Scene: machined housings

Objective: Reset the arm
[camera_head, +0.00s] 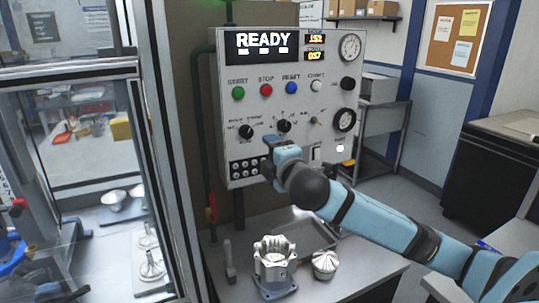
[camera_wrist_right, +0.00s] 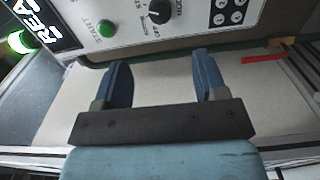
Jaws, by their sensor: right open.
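My right arm reaches in from the right in the head view, with its gripper (camera_head: 272,155) in front of the lower part of a grey control panel (camera_head: 268,109). The right wrist view shows the two blue fingers of this gripper (camera_wrist_right: 162,75) spread apart with nothing between them. The panel's display (camera_head: 262,43) reads READY. Below it are a green START button (camera_head: 238,93), which also shows in the right wrist view (camera_wrist_right: 106,28), a red button (camera_head: 266,90) and a blue RESET button (camera_head: 291,88). My left gripper is not seen.
A machined housing (camera_head: 273,268) and a smaller silver part (camera_head: 325,264) stand on the bench below the panel. A glass-walled cabinet (camera_head: 85,165) with metal parts inside stands at left. A grey trolley (camera_head: 387,120) stands behind the panel's right side.

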